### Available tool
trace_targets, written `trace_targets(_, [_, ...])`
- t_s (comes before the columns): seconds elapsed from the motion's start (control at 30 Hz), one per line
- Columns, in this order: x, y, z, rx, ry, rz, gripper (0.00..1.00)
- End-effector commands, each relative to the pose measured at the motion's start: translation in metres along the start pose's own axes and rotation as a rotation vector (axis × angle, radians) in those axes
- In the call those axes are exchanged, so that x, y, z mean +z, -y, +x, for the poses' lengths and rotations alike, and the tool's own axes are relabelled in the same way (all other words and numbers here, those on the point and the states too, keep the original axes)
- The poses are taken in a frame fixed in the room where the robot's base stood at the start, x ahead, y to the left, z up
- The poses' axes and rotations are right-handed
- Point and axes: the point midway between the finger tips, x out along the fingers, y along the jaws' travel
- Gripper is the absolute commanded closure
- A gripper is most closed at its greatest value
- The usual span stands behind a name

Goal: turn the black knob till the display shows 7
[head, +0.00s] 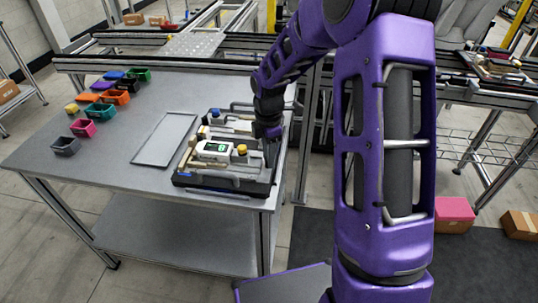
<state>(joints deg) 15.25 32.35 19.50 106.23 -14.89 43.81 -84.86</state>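The pallet fixture (222,186) sits at the right front corner of the grey table. On it is a white box with a small green-lit display (214,147); its digit is too small to read. My gripper (271,160) points down over the right side of the fixture, to the right of the display. I cannot make out the black knob; it may be hidden by my gripper or too small to tell. Whether the fingers are open, shut or touching anything cannot be seen.
A yellow-topped part (241,149) stands between the display and my gripper. A blue-topped part (215,113) is at the fixture's back. An empty grey tray (150,161) lies to its left. Several coloured bins, including a pink one (83,127), stand further left. Rails run behind the table.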

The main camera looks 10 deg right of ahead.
Motion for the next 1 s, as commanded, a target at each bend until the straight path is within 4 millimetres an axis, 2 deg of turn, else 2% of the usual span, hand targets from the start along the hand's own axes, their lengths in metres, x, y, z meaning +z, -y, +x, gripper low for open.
trace_targets(0.03, [0.0,0.0,0.0,0.0,0.0,0.0,0.57])
trace_targets(0.1, [0.0,0.0,0.0,0.0,0.0,0.0,0.45])
trace_targets(0.13, [0.0,0.0,0.0,0.0,0.0,0.0,0.44])
trace_targets(0.4, [0.0,0.0,-0.001,-0.001,0.001,0.001,0.44])
trace_targets(0.53, [0.001,0.0,-0.01,0.002,0.002,0.001,0.44])
trace_targets(0.67, [0.001,0.0,-0.034,0.003,0.002,0.003,0.44])
trace_targets(1.0, [0.001,-0.001,-0.116,0.005,0.002,0.002,0.44])
